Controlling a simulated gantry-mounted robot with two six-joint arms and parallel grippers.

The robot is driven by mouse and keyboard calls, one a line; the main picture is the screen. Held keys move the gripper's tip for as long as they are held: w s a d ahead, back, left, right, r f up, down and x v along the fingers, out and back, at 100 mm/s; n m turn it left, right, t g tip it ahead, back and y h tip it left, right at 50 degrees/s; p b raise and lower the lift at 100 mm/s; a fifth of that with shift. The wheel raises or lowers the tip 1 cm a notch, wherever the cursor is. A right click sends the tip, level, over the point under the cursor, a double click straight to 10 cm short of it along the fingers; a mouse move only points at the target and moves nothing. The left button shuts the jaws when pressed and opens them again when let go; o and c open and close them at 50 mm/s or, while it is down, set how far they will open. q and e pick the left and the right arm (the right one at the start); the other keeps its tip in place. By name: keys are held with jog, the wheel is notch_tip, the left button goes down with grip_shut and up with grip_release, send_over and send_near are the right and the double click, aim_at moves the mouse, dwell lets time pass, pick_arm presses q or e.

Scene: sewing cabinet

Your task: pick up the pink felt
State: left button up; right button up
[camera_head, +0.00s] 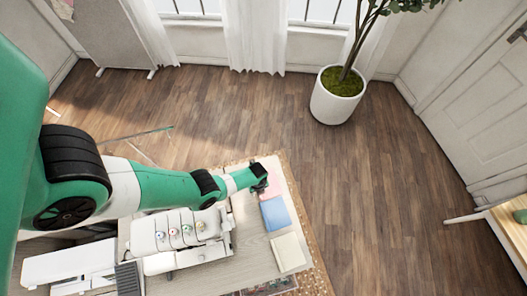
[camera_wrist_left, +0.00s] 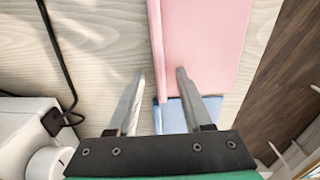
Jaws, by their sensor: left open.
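The pink felt (camera_wrist_left: 212,38) lies flat on the wooden cabinet top, and its left part looks like a folded edge in the left wrist view. In the head view only a small part of the pink felt (camera_head: 268,192) shows beside my gripper. My left gripper (camera_wrist_left: 160,74) is open and empty. One finger appears over bare wood left of the felt and the other over the felt near its left edge. Whether the fingers touch anything cannot be told. In the head view my left gripper (camera_head: 263,183) is at the felt. My right gripper is not in view.
A blue felt (camera_head: 275,213) and a cream felt (camera_head: 288,252) lie in line with the pink one on the cabinet top (camera_head: 254,254). A white sewing machine (camera_head: 180,232) stands to their left. A black cable (camera_wrist_left: 58,60) runs over the wood.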

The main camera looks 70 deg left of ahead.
pick_arm(q)
grip_shut()
dwell(0.5)
